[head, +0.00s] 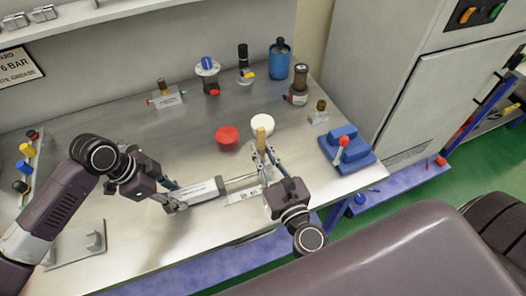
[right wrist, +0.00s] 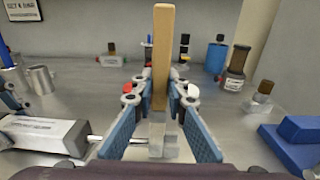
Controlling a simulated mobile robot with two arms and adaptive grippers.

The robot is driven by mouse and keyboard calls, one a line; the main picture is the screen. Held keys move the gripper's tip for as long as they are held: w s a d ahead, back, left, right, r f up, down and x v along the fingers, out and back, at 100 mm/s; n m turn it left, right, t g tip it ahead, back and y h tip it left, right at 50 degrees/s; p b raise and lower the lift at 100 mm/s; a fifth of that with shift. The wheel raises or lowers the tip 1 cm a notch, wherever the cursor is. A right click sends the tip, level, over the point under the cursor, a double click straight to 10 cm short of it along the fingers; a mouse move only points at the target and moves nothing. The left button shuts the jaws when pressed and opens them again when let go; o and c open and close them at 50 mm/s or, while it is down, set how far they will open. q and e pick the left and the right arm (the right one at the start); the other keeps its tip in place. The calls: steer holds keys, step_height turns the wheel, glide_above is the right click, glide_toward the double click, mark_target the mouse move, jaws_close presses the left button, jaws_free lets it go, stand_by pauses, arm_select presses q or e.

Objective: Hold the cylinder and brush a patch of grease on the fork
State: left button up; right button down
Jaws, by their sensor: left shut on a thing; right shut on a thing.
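The cylinder (head: 205,189) is a pale block-shaped body with a thin rod running right; it also shows at the left of the right wrist view (right wrist: 42,134). My left gripper (head: 178,193) is shut on the cylinder's left part and holds it over the bench. My right gripper (head: 264,162) is shut on a brush (head: 261,136), whose wooden handle (right wrist: 162,55) stands upright between the blue fingers. The brush's lower end is beside the rod's end in the right wrist view. The fork is mostly hidden there, and I cannot tell contact or see grease on it.
A red round dish or lid (head: 227,134) and a white round pot (head: 262,123) stand behind the grippers. A blue block with a red-knobbed lever (head: 345,158) is at right. Several fittings and a blue canister (head: 279,60) line the back.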

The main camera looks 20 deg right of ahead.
arm_select(q)
steer(key=shift+s+f, duration=0.2)
steer(key=shift+f, duration=0.1)
arm_select(e)
steer(key=shift+w+f, duration=0.1)
steer(key=shift+w, duration=0.15)
steer(key=shift+s, duration=0.1)
steer(key=shift+s, duration=0.45)
steer(key=shift+s, duration=0.2)
steer(key=shift+s, duration=0.3)
steer(key=shift+w, duration=0.1)
steer(key=shift+w, duration=0.5)
steer(key=shift+w, duration=0.1)
